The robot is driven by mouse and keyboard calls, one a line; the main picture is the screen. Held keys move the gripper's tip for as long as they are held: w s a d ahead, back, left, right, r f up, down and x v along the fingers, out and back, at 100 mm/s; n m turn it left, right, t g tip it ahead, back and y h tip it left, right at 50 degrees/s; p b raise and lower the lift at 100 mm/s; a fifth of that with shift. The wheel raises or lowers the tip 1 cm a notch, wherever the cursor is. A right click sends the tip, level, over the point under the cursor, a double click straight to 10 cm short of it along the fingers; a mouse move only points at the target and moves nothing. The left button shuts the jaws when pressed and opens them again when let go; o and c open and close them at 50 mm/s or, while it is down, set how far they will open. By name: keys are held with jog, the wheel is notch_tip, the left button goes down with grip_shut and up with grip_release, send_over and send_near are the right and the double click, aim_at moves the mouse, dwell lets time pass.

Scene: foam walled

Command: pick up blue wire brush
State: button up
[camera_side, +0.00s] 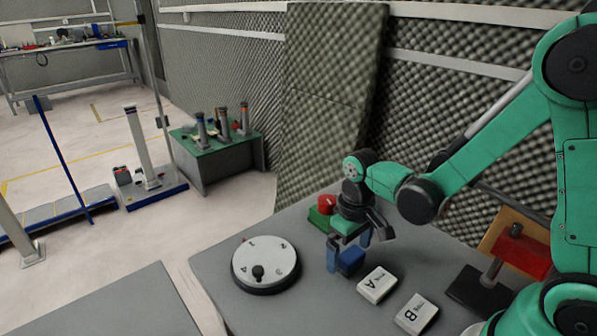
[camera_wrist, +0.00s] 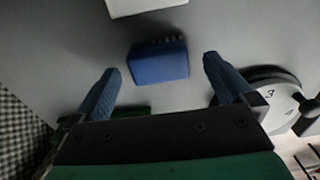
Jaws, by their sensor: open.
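The blue wire brush (camera_side: 350,261) looks like a small blue block on the grey table, below my gripper (camera_side: 347,249). In the wrist view the brush (camera_wrist: 159,63) lies between the two blue fingertips (camera_wrist: 162,66), with a visible gap on each side. Dark bumps show along its far edge. My gripper is open and points down, holding nothing. In the side view the fingers partly overlap the brush, and I cannot tell their exact height above the table.
White blocks marked A (camera_side: 377,284) and B (camera_side: 416,314) lie right of the brush. A round dial with a black knob (camera_side: 266,264) is at left. A green block (camera_side: 319,218) with a red round part (camera_side: 327,204) stands behind. A foam wall (camera_side: 450,130) rises behind the table.

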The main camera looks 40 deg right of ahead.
aim_at(350, 252)
jog(key=shift+f, duration=0.75)
jog(key=c, duration=1.5)
jog(key=shift+r, duration=0.15)
notch_tip(350, 252, up, 20)
jog(key=shift+f, duration=0.15)
